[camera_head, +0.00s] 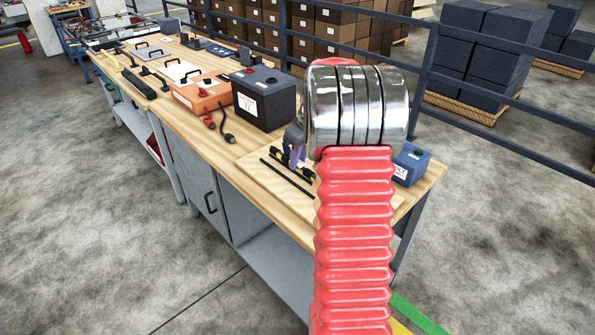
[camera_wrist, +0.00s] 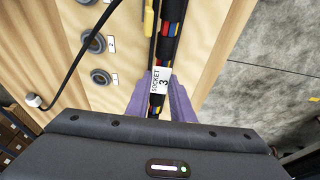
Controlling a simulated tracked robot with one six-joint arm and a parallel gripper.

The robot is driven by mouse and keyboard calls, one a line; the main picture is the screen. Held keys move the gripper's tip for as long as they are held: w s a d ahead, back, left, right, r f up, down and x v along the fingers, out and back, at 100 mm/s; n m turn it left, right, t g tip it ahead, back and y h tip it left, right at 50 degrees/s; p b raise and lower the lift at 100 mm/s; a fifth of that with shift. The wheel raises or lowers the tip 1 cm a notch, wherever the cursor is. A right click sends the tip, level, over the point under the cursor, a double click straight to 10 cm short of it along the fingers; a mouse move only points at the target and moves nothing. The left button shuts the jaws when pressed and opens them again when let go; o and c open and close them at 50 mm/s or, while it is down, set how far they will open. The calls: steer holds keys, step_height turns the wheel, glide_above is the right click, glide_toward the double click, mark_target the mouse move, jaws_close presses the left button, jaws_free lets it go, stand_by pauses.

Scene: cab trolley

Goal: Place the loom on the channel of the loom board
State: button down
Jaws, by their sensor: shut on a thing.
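The loom (camera_wrist: 168,38), a bundle of red, blue and yellow wires with black wrapping, runs up the middle of the wrist view. My gripper (camera_wrist: 160,90) has its purple fingers shut on the loom beside a white "SOCKET 3" tag. The pale wooden loom board (camera_wrist: 202,62) lies beneath, with grey round sockets (camera_wrist: 101,76) left of the loom. In the head view the board (camera_head: 263,181) is partly hidden by my red arm, and my gripper (camera_head: 295,153) shows at its left. I cannot tell whether the loom touches the channel.
A black battery (camera_head: 264,97) and an orange case (camera_head: 201,93) stand on the workbench behind the board. A small blue box (camera_head: 411,164) stands to the right. In the wrist view a black cable (camera_wrist: 72,72) crosses the left side.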

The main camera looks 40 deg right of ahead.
mark_target(300, 164)
steer(key=shift+f, duration=2.2)
steer(key=c, duration=1.5)
jaws_free()
steer(key=shift+f, duration=0.1)
steer(key=shift+c, duration=0.2)
steer(key=v, duration=1.2)
